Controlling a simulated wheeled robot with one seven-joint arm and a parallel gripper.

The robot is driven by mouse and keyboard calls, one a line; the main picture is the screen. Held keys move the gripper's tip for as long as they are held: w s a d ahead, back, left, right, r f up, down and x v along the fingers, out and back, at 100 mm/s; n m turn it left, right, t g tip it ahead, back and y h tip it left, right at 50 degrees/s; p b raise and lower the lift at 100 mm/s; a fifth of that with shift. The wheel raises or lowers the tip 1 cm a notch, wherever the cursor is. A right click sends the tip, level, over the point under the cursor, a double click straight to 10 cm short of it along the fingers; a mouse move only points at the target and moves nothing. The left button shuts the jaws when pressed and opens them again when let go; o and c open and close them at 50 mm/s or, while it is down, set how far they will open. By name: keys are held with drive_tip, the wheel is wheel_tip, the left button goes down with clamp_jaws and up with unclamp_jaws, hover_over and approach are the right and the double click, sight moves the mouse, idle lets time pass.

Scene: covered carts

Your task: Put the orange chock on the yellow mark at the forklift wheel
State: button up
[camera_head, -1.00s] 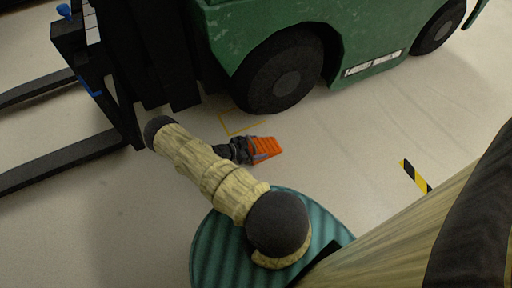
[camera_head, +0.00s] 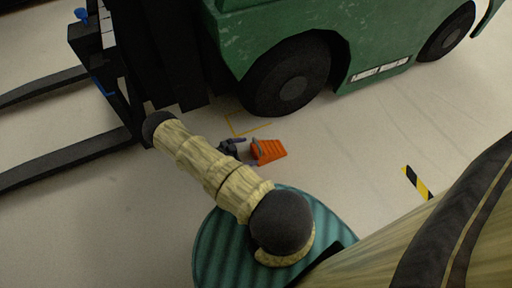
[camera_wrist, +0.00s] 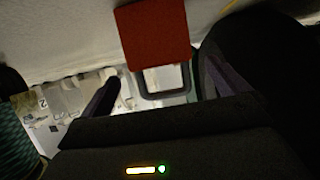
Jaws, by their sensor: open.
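The orange chock (camera_head: 270,151) appears to sit on the floor just in front of the forklift's front wheel (camera_head: 291,84), apart from the tyre. The yellow mark (camera_head: 232,122) is a thin outline on the floor beside that wheel, and the chock is near its front side, seemingly outside the line. My gripper (camera_head: 243,148) is open just left of the chock. In the wrist view, the chock's red-orange face (camera_wrist: 155,36) is beyond my open fingers (camera_wrist: 160,88), with a grey loop (camera_wrist: 165,80) showing between them. I cannot tell whether a finger touches it.
The green forklift (camera_head: 300,30) stands behind, with its black forks (camera_head: 60,160) reaching left. A black-and-yellow floor strip (camera_head: 417,182) lies to the right. The floor between the chock and the strip is clear.

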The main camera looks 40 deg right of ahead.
drive_tip(key=p+v, duration=0.1)
drive_tip(key=v, duration=0.3)
idle(0.4)
drive_tip(key=w+a+r+n+t+y, duration=0.45)
drive_tip(key=w+r, duration=0.25)
drive_tip(key=r, duration=0.4)
drive_tip(key=w+a+r+n+t+y, duration=0.45)
drive_tip(key=w+r, duration=0.35)
drive_tip(key=r, duration=0.3)
drive_tip(key=s+a+r+n+y, duration=0.2)
drive_tip(key=s+a+r+n, duration=0.15)
drive_tip(key=r, duration=0.35)
drive_tip(key=s+a+r+n+g+y, duration=0.1)
drive_tip(key=s+r+n, duration=0.3)
drive_tip(key=s, duration=0.6)
drive_tip(key=s+a+r+n+g+y, duration=0.1)
drive_tip(key=s+r+n+g, duration=0.1)
drive_tip(key=s+r+n, duration=0.2)
drive_tip(key=s+r, duration=0.3)
drive_tip(key=s, duration=0.4)
drive_tip(key=shift+a, duration=0.25)
